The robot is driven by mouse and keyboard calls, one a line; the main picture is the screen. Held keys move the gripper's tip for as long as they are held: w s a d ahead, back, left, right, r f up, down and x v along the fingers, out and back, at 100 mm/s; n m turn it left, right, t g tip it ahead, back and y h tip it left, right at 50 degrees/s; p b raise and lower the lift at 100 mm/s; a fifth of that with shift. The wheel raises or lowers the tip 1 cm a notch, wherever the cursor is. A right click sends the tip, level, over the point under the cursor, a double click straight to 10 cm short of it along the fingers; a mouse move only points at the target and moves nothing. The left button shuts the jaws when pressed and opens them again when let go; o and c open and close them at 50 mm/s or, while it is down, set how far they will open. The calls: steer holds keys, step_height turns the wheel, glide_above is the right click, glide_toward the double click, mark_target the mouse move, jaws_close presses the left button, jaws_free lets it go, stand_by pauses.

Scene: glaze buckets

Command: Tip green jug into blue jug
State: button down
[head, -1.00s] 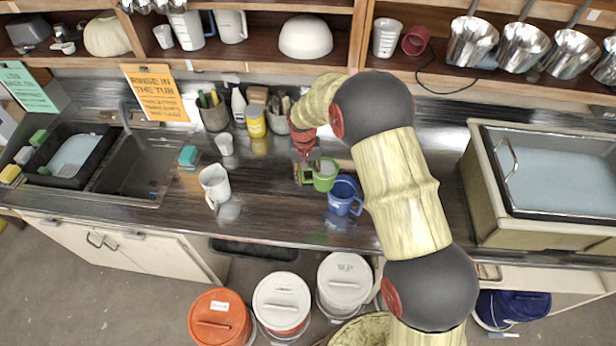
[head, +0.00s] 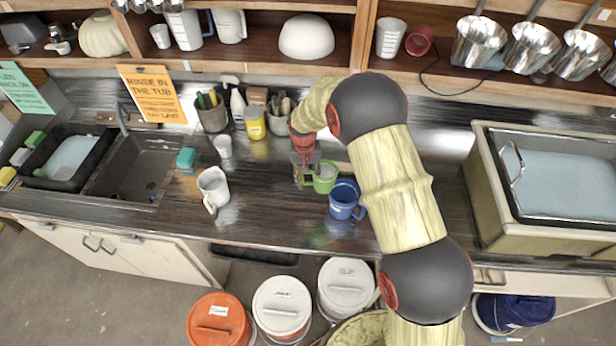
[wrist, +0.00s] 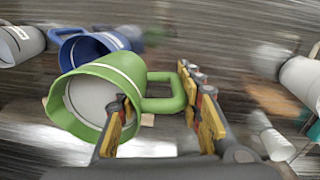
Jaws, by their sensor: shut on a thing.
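The green jug (head: 325,178) is held up at the end of my arm, just left of the blue jug (head: 344,199) on the counter. In the wrist view the green jug (wrist: 98,97) has its mouth facing the camera and a pale inside. Its handle lies between the fingers of my gripper (wrist: 165,118), which is shut on the handle; the gripper also shows in the head view (head: 304,172). The blue jug (wrist: 90,47) is behind and left of the green one in the wrist view, partly hidden by it. Whether the two jugs touch, I cannot tell.
A white jug (head: 213,188) stands left on the dark counter (head: 270,215). A yellow jar (head: 254,122) and tool pots stand behind my gripper. The sink (head: 130,170) is at left, and a large tub (head: 560,180) is at right. Lidded buckets stand on the floor.

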steer(key=shift+w+a+r+y, duration=0.15)
steer(key=shift+a+r+y, duration=0.05)
steer(key=shift+r+y, duration=0.2)
steer(key=shift+a+r+y+b, duration=0.2)
steer(key=shift+r+y+b, duration=0.15)
steer(key=shift+y+b, duration=0.45)
steer(key=shift+a+f+y+b, duration=0.15)
steer(key=shift+y+b, duration=0.35)
steer(key=shift+b, duration=0.25)
